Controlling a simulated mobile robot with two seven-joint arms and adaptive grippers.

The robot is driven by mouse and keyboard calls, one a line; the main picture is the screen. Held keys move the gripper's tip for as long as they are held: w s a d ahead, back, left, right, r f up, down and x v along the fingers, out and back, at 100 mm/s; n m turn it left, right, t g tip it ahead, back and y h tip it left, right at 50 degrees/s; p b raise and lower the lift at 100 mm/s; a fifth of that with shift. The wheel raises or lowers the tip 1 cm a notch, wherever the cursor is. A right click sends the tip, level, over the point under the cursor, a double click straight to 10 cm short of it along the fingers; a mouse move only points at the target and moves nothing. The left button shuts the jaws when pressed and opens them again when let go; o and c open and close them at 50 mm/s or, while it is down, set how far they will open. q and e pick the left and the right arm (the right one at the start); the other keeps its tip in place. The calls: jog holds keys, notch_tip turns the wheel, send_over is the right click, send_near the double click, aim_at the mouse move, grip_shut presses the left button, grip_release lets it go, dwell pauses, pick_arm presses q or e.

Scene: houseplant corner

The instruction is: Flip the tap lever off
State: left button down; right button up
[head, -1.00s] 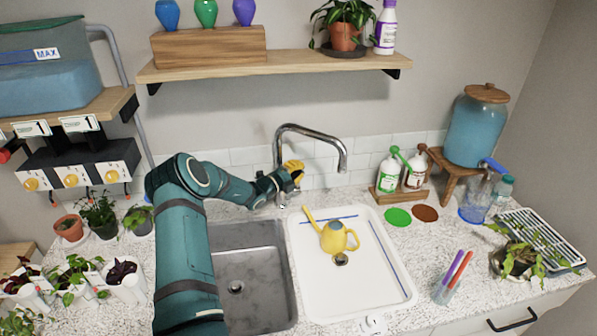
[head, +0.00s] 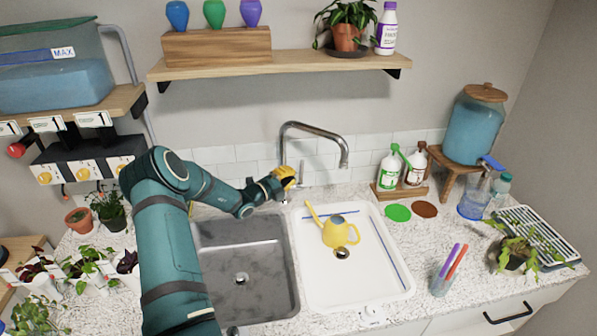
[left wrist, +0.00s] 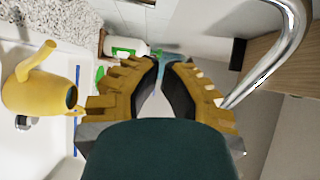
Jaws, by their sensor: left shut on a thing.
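The chrome tap (head: 318,130) stands behind the double sink, its spout arching right over the white basin (head: 315,283). My left gripper (head: 287,178), with yellow fingers, is at the foot of the tap. Its fingers (left wrist: 162,75) are close together in the left wrist view and shut on the tap lever, which they mostly hide. A slim grey upright piece (head: 302,172) shows just right of the fingers. The spout also shows at the right of the left wrist view (left wrist: 288,45). I see no clear water stream. My right gripper is not in view.
A yellow watering can (head: 341,233) stands in the white basin, below the spout. The grey basin (head: 250,255) is empty. Bottles in a wooden caddy (head: 400,192) stand right of the tap. A shelf (head: 280,67) hangs above. Potted plants stand left of my arm.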

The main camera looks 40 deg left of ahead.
pick_arm(q)
jog(key=s, duration=0.4)
jog(key=shift+s+a+r, duration=0.25)
jog(key=shift+s+a, duration=0.05)
dwell(0.4)
